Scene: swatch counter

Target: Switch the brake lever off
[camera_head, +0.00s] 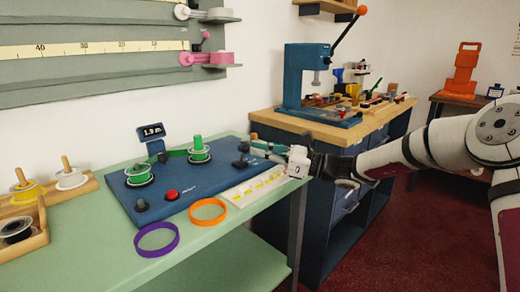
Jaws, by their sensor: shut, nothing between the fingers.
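A blue winder panel (185,193) lies on the green counter, with two green-topped spools, a small display, a red button and dark knobs. A small dark lever (241,160) stands near its right end. I cannot tell for certain whether it is the brake lever, or how it is set. My gripper (298,161) is at the right end of the panel, to the right of this dark lever, with my arm coming from the right. It is shut and empty. Its fingertips are small here, and contact with anything cannot be made out.
Purple (157,239) and orange (208,212) rings lie in front of the panel. A wooden spool rack (40,240) stands at left. Pink (205,58) and grey levers are on the wall ruler boards. A teal press (306,76) stands on the wooden bench behind.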

